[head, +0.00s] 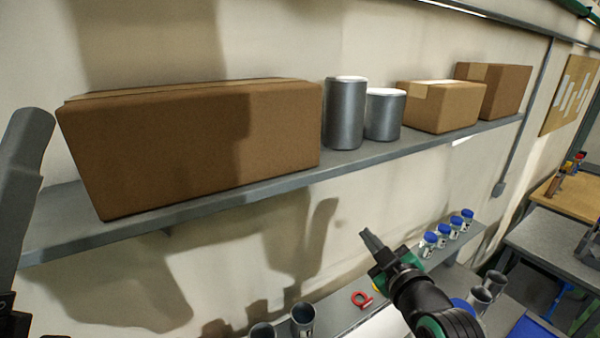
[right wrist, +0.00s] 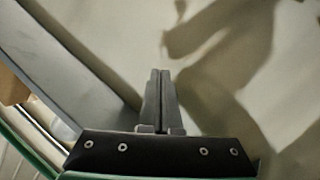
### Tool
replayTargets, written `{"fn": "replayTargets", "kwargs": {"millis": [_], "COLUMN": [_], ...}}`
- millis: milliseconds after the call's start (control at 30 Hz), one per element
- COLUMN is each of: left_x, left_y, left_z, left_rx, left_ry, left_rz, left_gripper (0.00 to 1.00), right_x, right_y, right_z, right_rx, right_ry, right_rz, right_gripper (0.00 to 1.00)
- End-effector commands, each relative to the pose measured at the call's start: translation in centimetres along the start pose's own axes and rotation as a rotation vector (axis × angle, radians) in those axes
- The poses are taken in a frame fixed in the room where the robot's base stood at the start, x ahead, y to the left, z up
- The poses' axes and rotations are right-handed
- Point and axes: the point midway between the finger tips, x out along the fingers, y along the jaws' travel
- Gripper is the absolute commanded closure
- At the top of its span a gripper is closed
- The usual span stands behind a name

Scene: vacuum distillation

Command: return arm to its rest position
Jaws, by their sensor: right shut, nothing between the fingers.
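My right gripper (head: 371,240) is raised above the bench in the head view, in front of the wall and below the shelf. Its two fingers are together and empty, as the right wrist view (right wrist: 160,100) also shows. It touches nothing that I can see.
A wall shelf (head: 240,196) carries a large cardboard box (head: 200,140), two grey cans (head: 346,112) and smaller boxes (head: 440,106).

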Motion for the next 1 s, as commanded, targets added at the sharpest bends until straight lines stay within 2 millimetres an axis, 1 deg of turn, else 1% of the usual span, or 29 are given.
{"fn": "replayTargets", "kwargs": {"millis": [33, 67, 100, 167, 200, 233, 267, 300, 367, 400, 500, 533, 633, 733, 800, 867, 967, 1000], "left_x": [0.0, 0.0, 0.0, 0.0, 0.0, 0.0, 0.0, 0.0, 0.0, 0.0, 0.0, 0.0, 0.0, -0.1, -0.6, -1.4, -3.8, -5.1], "left_y": [0.0, 0.0, 0.0, 0.0, 0.0, 0.0, 0.0, 0.0, 0.0, 0.0, 0.0, 0.0, 0.0, 0.0, 0.0, 0.0, 0.0, 0.0], "left_z": [0.0, 0.0, 0.0, 0.0, 0.0, 0.0, 0.0, 0.0, 0.0, 0.0, 0.0, 0.0, 0.0, 0.1, 0.5, 1.3, 3.5, 4.7], "left_rx": [0.0, 0.0, 0.0, 0.0, 0.0, 0.0, 0.0, 0.0, 0.0, 0.0, 0.0, 0.0, 0.0, 0.0, 0.0, 0.0, 0.0, 0.0], "left_ry": [0.0, 0.0, 0.0, 0.0, 0.0, 0.0, 0.0, 0.0, 0.0, 0.0, 0.0, 0.0, 0.0, 0.0, 0.0, 0.0, 0.0, 0.0], "left_rz": [0.0, 0.0, 0.0, 0.0, 0.0, 0.0, 0.0, 0.0, 0.0, 0.0, 0.0, 0.0, 0.0, 0.0, 0.0, 0.0, 0.0, 0.0], "left_gripper": [0.5, 0.5, 0.5, 0.5, 0.5, 0.5, 0.5, 0.5, 0.5, 0.5, 0.5, 0.5, 0.5, 0.5, 0.5, 0.5, 0.5, 0.5], "right_x": [-2.1, -3.6, -5.7, -9.3, -12.0, -14.1, -16.3, -19.2, -23.4, -25.9, -30.7, -31.4, -31.0, -30.9, -30.8, -30.6, -30.1, -29.8], "right_y": [2.3, 3.6, 5.2, 7.4, 8.7, 9.6, 10.3, 11.2, 12.2, 12.6, 13.2, 13.3, 13.4, 13.3, 13.0, 12.3, 10.4, 9.4], "right_z": [-3.4, -5.3, -7.7, -11.1, -13.1, -14.5, -15.8, -17.3, -19.0, -19.8, -21.0, -21.1, -21.1, -21.0, -20.4, -19.5, -16.9, -15.5], "right_rx": [0.02, 0.036, 0.059, 0.098, 0.126, 0.149, 0.173, 0.205, 0.256, 0.29, 0.384, 0.425, 0.509, 0.526, 0.524, 0.524, 0.523, 0.523], "right_ry": [0.086, 0.135, 0.204, 0.309, 0.383, 0.439, 0.496, 0.57, 0.677, 0.741, 0.873, 0.898, 0.914, 0.918, 0.917, 0.916, 0.916, 0.916], "right_rz": [0.073, 0.115, 0.167, 0.242, 0.289, 0.321, 0.352, 0.388, 0.432, 0.452, 0.471, 0.462, 0.423, 0.414, 0.415, 0.415, 0.415, 0.415], "right_gripper": [1.0, 1.0, 1.0, 1.0, 1.0, 1.0, 1.0, 1.0, 1.0, 1.0, 1.0, 1.0, 1.0, 1.0, 1.0, 1.0, 1.0, 1.0]}}
